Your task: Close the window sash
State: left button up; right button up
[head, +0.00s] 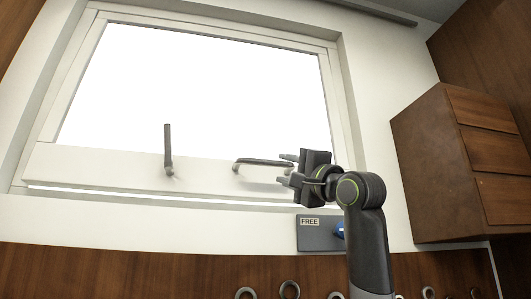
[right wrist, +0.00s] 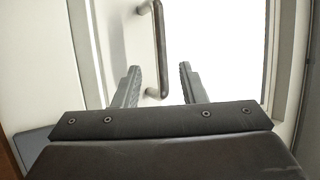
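The white window sash (head: 110,166) stands in a white frame, with a bright strip of light along its bottom edge. A grey bar handle (head: 262,162) is fixed on its lower rail, and a grey lever (head: 168,150) points up to its left. My right gripper (head: 286,169) is open at the right end of the bar handle. In the right wrist view, the bar handle (right wrist: 161,40) shows between and beyond the two fingertips (right wrist: 159,72); I cannot tell if they touch it. My left gripper is not in view.
A grey box labelled FREE (head: 318,236) with a blue part is on the wall below the window. A wooden cabinet (head: 445,160) juts out at the right. Wood panelling (head: 130,272) with several grey rings runs along the bottom.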

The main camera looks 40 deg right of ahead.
aim_at(268, 162)
jog(key=p+x, duration=0.4)
jog(key=x, duration=0.3)
jog(key=shift+w+r+p, duration=0.3)
jog(key=shift+p, duration=0.1)
jog(key=shift+w+r, duration=0.1)
jog(key=shift+w, duration=0.35)
grip_shut()
